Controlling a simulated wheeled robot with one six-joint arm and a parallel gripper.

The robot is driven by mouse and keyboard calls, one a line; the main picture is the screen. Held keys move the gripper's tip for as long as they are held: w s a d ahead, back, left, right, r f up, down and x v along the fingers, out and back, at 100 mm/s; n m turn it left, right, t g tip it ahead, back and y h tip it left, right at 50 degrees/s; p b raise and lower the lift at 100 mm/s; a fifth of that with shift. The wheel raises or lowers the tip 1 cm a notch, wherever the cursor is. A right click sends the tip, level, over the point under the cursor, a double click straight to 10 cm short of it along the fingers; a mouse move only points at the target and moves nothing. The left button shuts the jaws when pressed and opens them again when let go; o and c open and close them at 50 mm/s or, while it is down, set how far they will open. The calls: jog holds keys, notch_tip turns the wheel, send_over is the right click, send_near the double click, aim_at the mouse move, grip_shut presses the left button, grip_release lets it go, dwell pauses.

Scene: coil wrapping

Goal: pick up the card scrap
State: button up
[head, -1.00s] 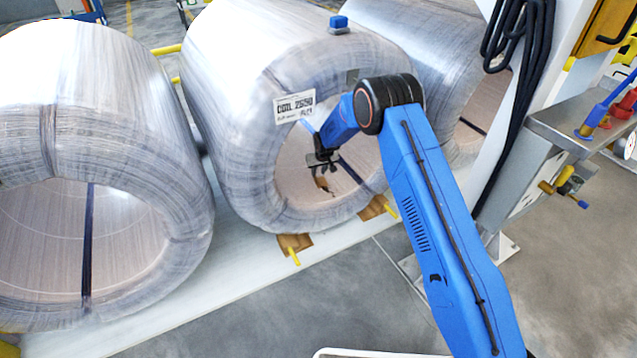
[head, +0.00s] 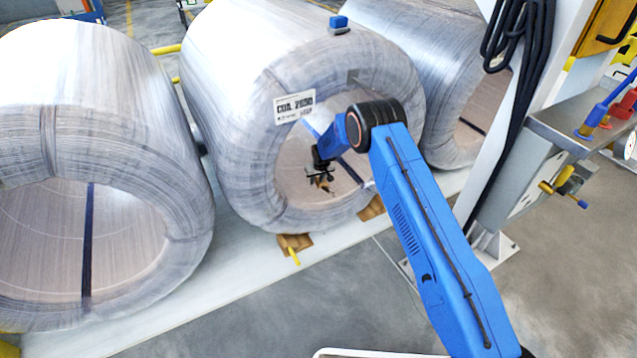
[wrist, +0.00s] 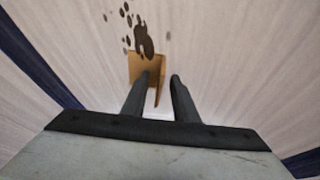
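The card scrap (wrist: 147,64) is a small brown folded piece lying on the pale inner wall of the middle coil's bore. It shows small in the head view (head: 324,185), just below my gripper (head: 319,173). In the wrist view, my gripper (wrist: 163,78) is open, with a clear gap between its two dark fingers. The left finger overlaps the scrap in the picture, and the scrap's folded edge shows in the gap. I cannot tell whether the fingers touch it. Nothing is held.
The middle coil (head: 245,85) surrounds my gripper. A dark stain (wrist: 143,40) lies just beyond the scrap. Dark blue straps (wrist: 38,62) cross the bore on both sides. Another coil (head: 100,90) stands at left, and a post with black cables (head: 520,90) at right.

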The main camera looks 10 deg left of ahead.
jog(key=shift+c, duration=0.4)
grip_shut()
